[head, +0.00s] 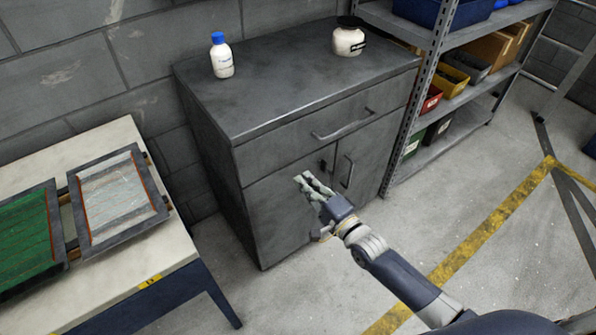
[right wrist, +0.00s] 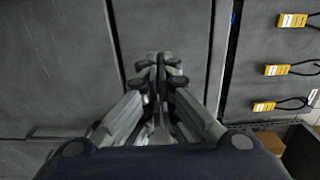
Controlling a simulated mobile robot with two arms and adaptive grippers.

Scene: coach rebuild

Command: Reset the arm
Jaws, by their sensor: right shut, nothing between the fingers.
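My right gripper (head: 304,179) is in front of the lower doors of a dark grey metal cabinet (head: 268,205) in the head view. Its fingers are shut and empty. In the right wrist view the closed fingers (right wrist: 158,62) point at the grey cabinet doors (right wrist: 60,60). I cannot tell whether the fingertips touch the door. My right arm reaches in from the lower right. My left gripper is not in view.
A white bottle with a blue cap (head: 221,56) and a white jar with a dark lid (head: 348,37) stand on the cabinet. A shelf rack (head: 423,85) with bins stands to the right. A table (head: 155,249) with framed panels is at the left. Open floor lies at the right.

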